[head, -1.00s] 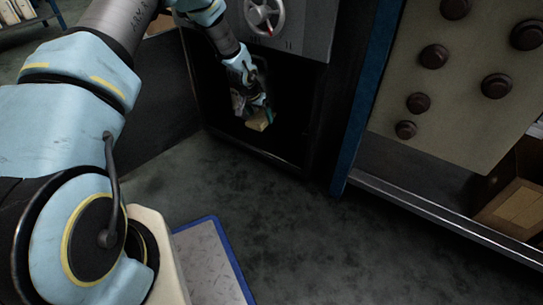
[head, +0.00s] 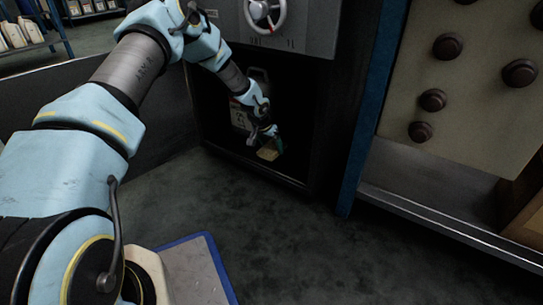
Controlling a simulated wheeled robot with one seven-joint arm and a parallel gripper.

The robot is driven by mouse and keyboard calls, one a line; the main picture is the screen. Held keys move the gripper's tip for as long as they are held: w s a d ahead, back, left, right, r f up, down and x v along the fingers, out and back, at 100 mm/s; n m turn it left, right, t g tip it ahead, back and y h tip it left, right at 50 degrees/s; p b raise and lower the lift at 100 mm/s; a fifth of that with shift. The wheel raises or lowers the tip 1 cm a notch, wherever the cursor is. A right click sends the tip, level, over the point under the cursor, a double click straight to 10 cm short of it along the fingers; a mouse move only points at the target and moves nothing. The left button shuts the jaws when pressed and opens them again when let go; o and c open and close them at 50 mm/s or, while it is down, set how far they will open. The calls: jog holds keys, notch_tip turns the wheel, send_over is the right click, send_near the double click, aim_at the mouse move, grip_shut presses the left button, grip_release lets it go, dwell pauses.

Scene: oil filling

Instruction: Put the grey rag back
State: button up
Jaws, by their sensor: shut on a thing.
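My gripper (head: 265,132) is inside the dark open compartment, low and close to its front edge. It is shut on a small pale thing (head: 268,153) just below the fingertips. I take this for the rag, though it looks more tan than grey here and is too small to make out clearly. A small teal-green patch (head: 279,145) shows beside it; I cannot tell what it belongs to. I cannot tell whether the pale thing touches the compartment floor. No other rag shows.
A grey-white canister (head: 239,118) stands in the compartment behind and left of my gripper. A board with dark knobs (head: 447,47) and a cardboard box (head: 525,212) are at right. The floor in front is clear.

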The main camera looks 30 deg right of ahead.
jog(key=shift+f+b, duration=0.3)
jog(key=shift+f, duration=0.85)
jog(key=shift+f, duration=0.2)
jog(key=o, duration=1)
jog(key=shift+r, duration=0.15)
